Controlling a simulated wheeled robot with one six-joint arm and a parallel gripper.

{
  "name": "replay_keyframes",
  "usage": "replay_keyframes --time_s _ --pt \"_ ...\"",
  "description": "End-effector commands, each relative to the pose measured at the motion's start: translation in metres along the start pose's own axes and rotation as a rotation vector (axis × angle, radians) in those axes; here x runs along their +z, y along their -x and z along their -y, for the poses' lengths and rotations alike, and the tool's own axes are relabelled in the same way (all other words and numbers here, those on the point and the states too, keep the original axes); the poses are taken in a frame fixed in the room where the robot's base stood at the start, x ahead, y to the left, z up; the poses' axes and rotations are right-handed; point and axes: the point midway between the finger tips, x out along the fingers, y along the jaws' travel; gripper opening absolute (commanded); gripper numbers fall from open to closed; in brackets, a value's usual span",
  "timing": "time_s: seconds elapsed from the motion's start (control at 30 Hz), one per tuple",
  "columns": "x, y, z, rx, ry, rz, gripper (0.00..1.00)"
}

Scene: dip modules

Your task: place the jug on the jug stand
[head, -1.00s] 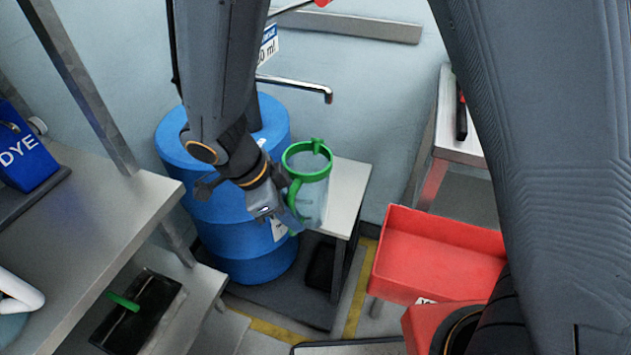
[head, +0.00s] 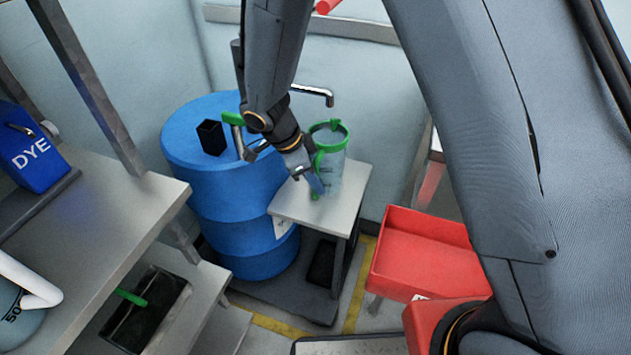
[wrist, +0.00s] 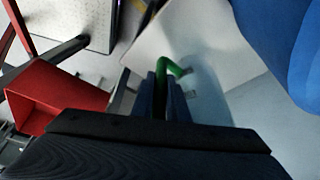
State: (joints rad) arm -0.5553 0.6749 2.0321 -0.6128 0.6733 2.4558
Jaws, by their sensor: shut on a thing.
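The jug (head: 333,174) is clear with a green rim and a green handle. It is upright over the light grey top of the small stand (head: 350,205), which I take to be the jug stand, beside the blue drum. Whether the jug's base touches the top I cannot tell. My gripper (head: 314,181) is at the jug's left side, shut on the green handle. In the wrist view the green handle (wrist: 176,68) comes out between the fingers of my gripper (wrist: 165,95). The jug's body is faint there.
The blue drum (head: 238,215) stands close left of the stand, with a green-handled tap (head: 235,118) on top. A red tray (head: 415,265) is to the right, and grey shelves (head: 115,235) are to the left.

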Motion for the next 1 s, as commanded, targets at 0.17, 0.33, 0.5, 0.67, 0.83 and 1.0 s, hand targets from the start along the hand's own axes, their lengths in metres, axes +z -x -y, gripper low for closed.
replay_keyframes --time_s 0.17,0.33,0.5,0.67,0.83,1.0 --pt "0.003 -0.0066 0.0006 -0.002 0.0 0.001 0.0" --pt "0.0032 -0.007 0.0005 -0.002 0.0 0.001 0.0" --pt "0.0042 -0.0094 0.0002 -0.001 0.0 0.001 0.22" --pt "0.0041 -0.0091 0.0001 -0.001 0.0 0.001 0.32" --pt "0.004 -0.0089 0.0002 -0.001 0.0 0.001 0.32" --pt "0.0029 -0.002 0.0008 -0.003 -0.001 0.001 0.32"
